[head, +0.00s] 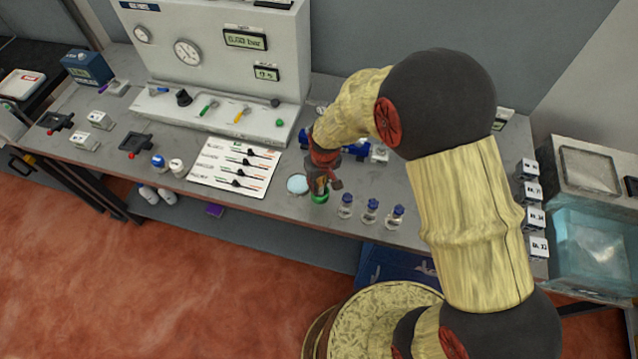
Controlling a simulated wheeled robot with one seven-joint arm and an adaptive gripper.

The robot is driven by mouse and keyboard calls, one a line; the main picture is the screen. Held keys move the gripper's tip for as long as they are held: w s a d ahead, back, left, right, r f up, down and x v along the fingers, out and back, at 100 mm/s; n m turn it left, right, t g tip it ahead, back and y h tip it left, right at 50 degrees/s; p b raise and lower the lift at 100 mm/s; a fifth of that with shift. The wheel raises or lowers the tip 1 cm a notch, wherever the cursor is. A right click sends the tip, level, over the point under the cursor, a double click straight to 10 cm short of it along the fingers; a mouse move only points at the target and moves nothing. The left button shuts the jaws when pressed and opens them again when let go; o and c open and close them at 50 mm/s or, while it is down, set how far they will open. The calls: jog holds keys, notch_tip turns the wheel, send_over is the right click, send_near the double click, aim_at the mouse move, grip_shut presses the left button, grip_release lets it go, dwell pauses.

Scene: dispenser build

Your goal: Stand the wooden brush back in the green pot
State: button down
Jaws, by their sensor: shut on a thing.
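My gripper (320,186) points down over the front part of the bench, directly above the green pot (319,198). Its jaws are shut on a thin brownish thing that I take to be the wooden brush; the fingers hide most of it. The green pot is small and shows as a green ring just under the fingertips. I cannot tell whether the brush's lower end is inside the pot or just above it.
A pale round disc (297,184) lies left of the pot. Several blue-capped vials, one here (346,207), stand close on the right. A white card with sliders (232,166) lies further left. The gauge panel (215,60) stands behind. The bench's front edge is near.

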aim_at(322, 188)
jog(key=shift+f, duration=0.2)
jog(key=c, duration=1.7)
grip_release()
jog(key=shift+o, duration=0.2)
jog(key=shift+r, duration=0.1)
notch_tip(322, 188, up, 12)
jog(key=s, duration=0.1)
jog(key=shift+s+d+p, duration=0.2)
jog(key=shift+d+p, duration=0.15)
